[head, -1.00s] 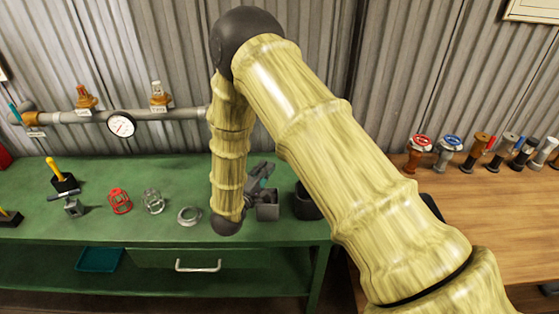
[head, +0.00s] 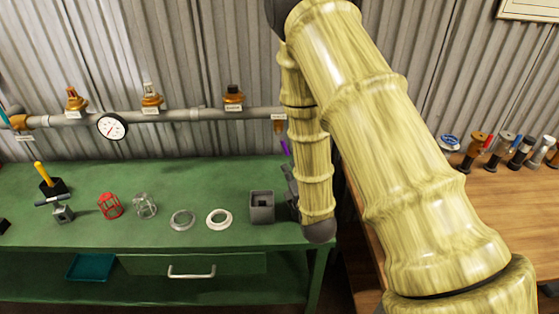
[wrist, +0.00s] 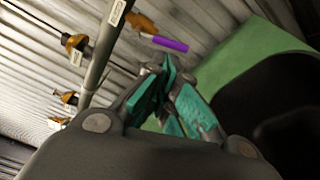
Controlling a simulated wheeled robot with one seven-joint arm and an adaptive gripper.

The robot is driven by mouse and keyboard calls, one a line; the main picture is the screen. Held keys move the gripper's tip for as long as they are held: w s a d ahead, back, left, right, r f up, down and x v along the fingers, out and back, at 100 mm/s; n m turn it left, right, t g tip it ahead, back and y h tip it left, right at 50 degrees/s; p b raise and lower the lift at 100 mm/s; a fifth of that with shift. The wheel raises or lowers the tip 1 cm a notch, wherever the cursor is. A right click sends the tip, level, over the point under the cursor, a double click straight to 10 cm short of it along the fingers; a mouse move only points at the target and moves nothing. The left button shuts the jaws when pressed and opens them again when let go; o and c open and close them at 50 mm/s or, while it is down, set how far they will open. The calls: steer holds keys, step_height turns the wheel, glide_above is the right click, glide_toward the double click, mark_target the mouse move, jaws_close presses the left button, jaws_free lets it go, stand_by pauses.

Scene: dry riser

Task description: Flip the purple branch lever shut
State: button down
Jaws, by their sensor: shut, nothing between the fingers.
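The purple branch lever (wrist: 170,44) shows in the wrist view as a purple bar sticking out from an orange-brown valve body (wrist: 139,22) on the grey pipe. In the head view a small part of the purple lever (head: 285,147) hangs below the valve body (head: 279,124) at the pipe's right end, partly hidden by my arm. My gripper (wrist: 168,66) has teal fingers, shut and empty. It is close to the lever and apart from it in the wrist picture. In the head view my forearm hides most of the gripper.
The grey pipe (head: 180,115) runs along the corrugated wall with brass fittings and a gauge (head: 112,127). A wooden table (head: 480,200) stands at right.

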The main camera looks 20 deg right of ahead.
mark_target(284, 145)
steer(key=s+n+g+y+b, duration=0.1)
steer(key=s+n+g+y, duration=0.1)
steer(key=s, duration=0.7)
steer(key=n+y, duration=0.1)
steer(key=y, duration=0.1)
steer(key=shift+d+f+y, duration=0.15)
steer(key=shift+f+y, duration=0.15)
steer(key=d+p+x, duration=0.2)
steer(key=p+x, duration=0.1)
steer(key=x, duration=0.6)
steer(key=w+d+r+p+x, duration=0.1)
steer(key=p+x, duration=0.3)
steer(key=x, duration=0.5)
steer(key=shift+w, duration=0.3)
steer(key=shift+d+f, duration=0.1)
steer(key=shift+d, duration=0.05)
